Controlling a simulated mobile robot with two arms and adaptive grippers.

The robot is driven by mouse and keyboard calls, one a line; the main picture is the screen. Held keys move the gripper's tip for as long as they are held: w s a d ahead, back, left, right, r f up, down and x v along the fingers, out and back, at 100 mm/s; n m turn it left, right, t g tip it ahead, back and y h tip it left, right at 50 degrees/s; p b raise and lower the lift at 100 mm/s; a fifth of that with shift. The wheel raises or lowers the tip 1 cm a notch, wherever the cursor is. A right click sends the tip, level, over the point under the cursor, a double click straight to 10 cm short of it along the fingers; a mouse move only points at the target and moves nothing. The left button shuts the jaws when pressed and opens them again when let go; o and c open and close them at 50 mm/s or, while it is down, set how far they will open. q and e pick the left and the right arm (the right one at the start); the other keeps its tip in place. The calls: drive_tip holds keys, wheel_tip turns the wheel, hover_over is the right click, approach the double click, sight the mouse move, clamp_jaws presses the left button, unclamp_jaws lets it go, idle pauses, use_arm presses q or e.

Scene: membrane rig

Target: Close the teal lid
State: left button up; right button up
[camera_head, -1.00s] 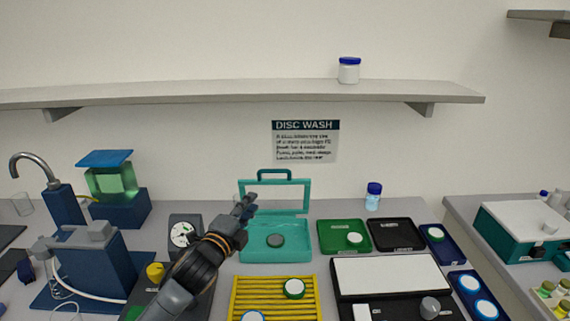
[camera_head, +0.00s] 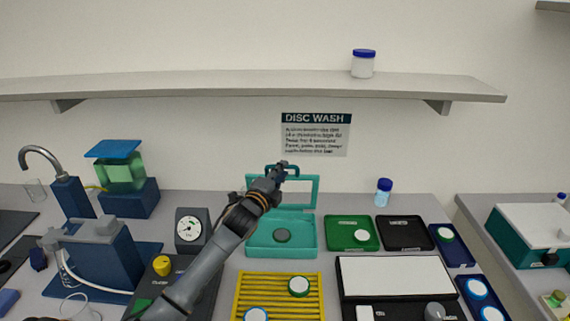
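The teal box (camera_head: 268,251) stands open near the back of the bench, with a grey disc (camera_head: 282,236) inside. Its teal lid (camera_head: 311,190) stands upright at the back, a frame with a pale panel and a handle on top. My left gripper (camera_head: 282,168) is in front of the lid's upper part, by the handle, and covers part of it. I cannot tell whether it touches the lid or whether its fingers are open. My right gripper is not in view.
A yellow rack (camera_head: 277,279) with capped discs lies in front of the box. Green (camera_head: 341,222) and black (camera_head: 404,243) trays lie to its right. A gauge (camera_head: 190,229) stands left of it. A shelf (camera_head: 250,84) runs above on the wall.

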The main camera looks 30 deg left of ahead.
use_arm(q)
drive_tip(key=shift+w+a, duration=0.2)
drive_tip(key=shift+w, duration=1.2)
drive_tip(key=shift+s+r, duration=0.1)
clamp_jaws()
